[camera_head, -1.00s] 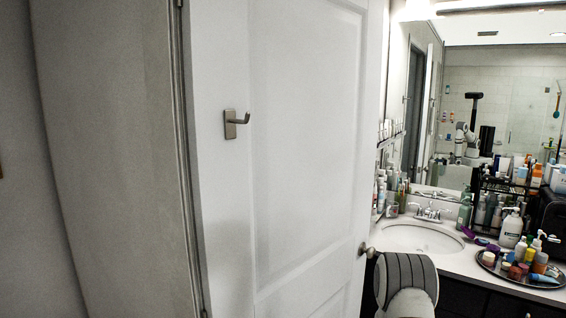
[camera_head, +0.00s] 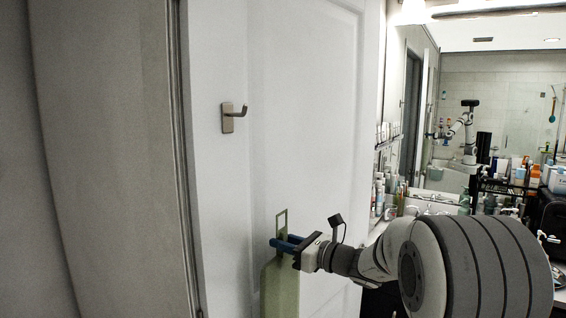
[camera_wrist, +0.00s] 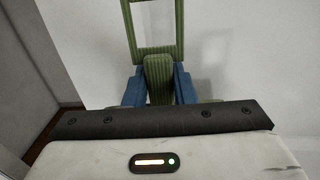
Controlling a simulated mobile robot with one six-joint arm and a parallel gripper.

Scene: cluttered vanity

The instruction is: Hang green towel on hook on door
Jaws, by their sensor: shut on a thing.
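The green towel (camera_head: 280,290) hangs down from my gripper (camera_head: 283,243) in the head view, in front of the white door. A square green loop stands up above the fingers. In the wrist view, my gripper (camera_wrist: 160,86) has its blue fingers shut on the ribbed neck of the towel (camera_wrist: 158,72), with the open loop beyond it. The metal hook (camera_head: 234,115) is fixed to the door (camera_head: 305,140) at upper left, above and left of my gripper. The hook is empty. The towel's lower end is cut off by the head view's bottom edge.
The door's left edge meets a frame and a grey wall (camera_head: 95,150). At right, a vanity holds many bottles and a black rack (camera_head: 500,190), below a large mirror (camera_head: 500,80). The door face between towel and hook is clear.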

